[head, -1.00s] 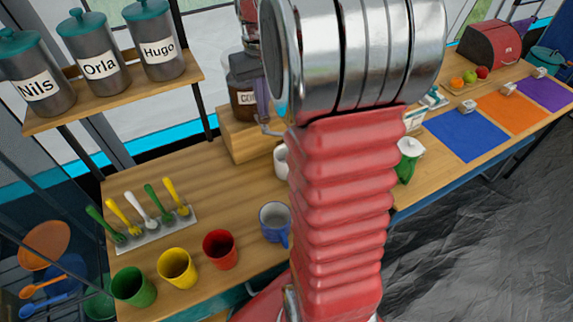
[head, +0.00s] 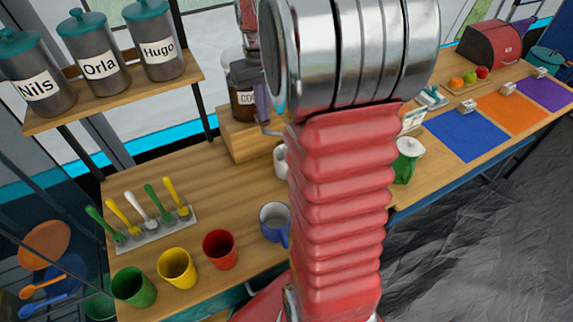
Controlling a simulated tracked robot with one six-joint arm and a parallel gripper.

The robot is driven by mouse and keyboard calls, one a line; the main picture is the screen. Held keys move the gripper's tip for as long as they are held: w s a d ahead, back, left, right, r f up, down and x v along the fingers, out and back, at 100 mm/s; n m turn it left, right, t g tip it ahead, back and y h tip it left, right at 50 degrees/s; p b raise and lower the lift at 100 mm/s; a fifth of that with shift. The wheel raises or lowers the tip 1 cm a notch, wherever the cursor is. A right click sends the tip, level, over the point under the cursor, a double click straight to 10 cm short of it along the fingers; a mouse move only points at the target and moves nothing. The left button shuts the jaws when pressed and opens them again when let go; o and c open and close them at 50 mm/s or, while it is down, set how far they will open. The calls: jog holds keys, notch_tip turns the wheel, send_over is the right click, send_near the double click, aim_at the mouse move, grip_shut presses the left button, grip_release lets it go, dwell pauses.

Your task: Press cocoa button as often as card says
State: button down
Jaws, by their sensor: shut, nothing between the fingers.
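A dark jar (head: 243,98) with a partly hidden label starting "CO" stands on a wooden block (head: 240,136) behind my arm. A grey, hook-like part sticks out at its right. I see no button there; my arm covers that side. A small white card-like thing (head: 412,120) stands just right of my arm, partly covered, and I cannot read it. My arm's red sleeve and metal joint fill the middle of the view. A red and metal part of it shows above the jar. I cannot make out my gripper, which is hidden behind the arm.
A white mug (head: 281,162), blue mug (head: 274,222), red cup (head: 220,249), yellow cup (head: 177,268) and green cup (head: 133,286) stand on the counter. A green jug (head: 407,160) is right of my arm. Named canisters (head: 100,50) line the shelf. Bare wood lies left of the block.

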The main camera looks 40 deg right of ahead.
jog(key=shift+f, duration=0.3)
jog(key=shift+r, duration=1.25)
jog(key=shift+f, duration=1.2)
dwell(0.3)
jog(key=shift+r, duration=1.2)
notch_tip(320, 180, up, 6)
dwell(0.9)
dwell(0.4)
